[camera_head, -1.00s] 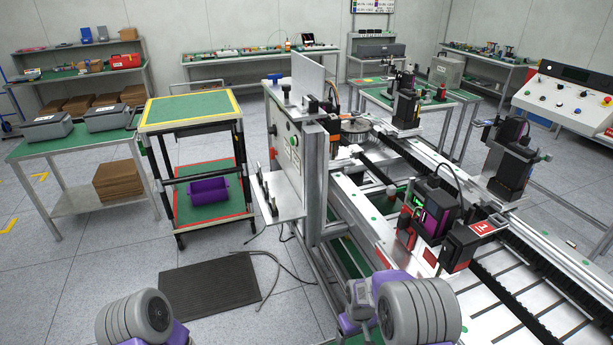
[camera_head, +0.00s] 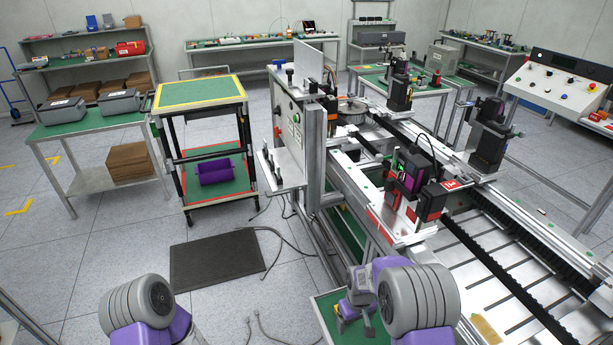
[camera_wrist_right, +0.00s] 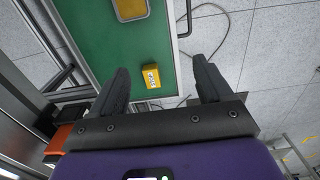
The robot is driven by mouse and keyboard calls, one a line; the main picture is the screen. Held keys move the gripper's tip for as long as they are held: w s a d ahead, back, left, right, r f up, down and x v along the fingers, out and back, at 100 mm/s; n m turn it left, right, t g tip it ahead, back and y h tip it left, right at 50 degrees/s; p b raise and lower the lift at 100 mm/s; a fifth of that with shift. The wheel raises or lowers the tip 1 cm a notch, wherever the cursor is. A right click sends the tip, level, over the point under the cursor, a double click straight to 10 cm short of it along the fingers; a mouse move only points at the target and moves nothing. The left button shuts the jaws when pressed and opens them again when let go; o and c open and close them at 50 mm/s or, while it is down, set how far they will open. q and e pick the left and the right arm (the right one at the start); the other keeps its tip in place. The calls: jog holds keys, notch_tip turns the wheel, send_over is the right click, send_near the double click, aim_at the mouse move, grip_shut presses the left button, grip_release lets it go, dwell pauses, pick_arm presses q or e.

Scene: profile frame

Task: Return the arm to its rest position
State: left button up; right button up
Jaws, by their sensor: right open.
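My right arm shows at the bottom of the head view, bent, with its right gripper (camera_head: 356,318) pointing down over a green surface beside the machine line. In the right wrist view the two dark fingers of the right gripper (camera_wrist_right: 160,70) stand wide apart with nothing between them held. A small yellow box with a white label (camera_wrist_right: 151,76) lies on the green surface (camera_wrist_right: 115,50) beyond the fingers. Only a grey and purple joint of my left arm shows at the bottom left of the head view. My left gripper is out of view.
A machine line with rails (camera_head: 500,270) fills the right side. A green-topped cart (camera_head: 200,92) holds a purple bin (camera_head: 214,171) on its lower shelf. A dark mat (camera_head: 217,261) lies on the floor, with cables beside it. Open floor lies at the left.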

jog(key=s+f+m+y, duration=0.1)
jog(key=s+f+m, duration=0.1)
jog(key=s+f, duration=0.55)
jog(key=s+a+f+m+y, duration=0.2)
jog(key=s+m, duration=0.1)
jog(key=s, duration=0.4)
jog(key=s+a+f+m+y, duration=0.1)
jog(key=s+a+m, duration=0.1)
jog(key=s, duration=0.5)
pick_arm(q)
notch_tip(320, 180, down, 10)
jog(key=b, duration=1)
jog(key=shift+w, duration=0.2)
pick_arm(e)
notch_tip(320, 180, down, 10)
jog(key=shift+w+f+t, duration=0.25)
jog(key=shift+w+t, duration=0.05)
jog(key=shift+w, duration=0.05)
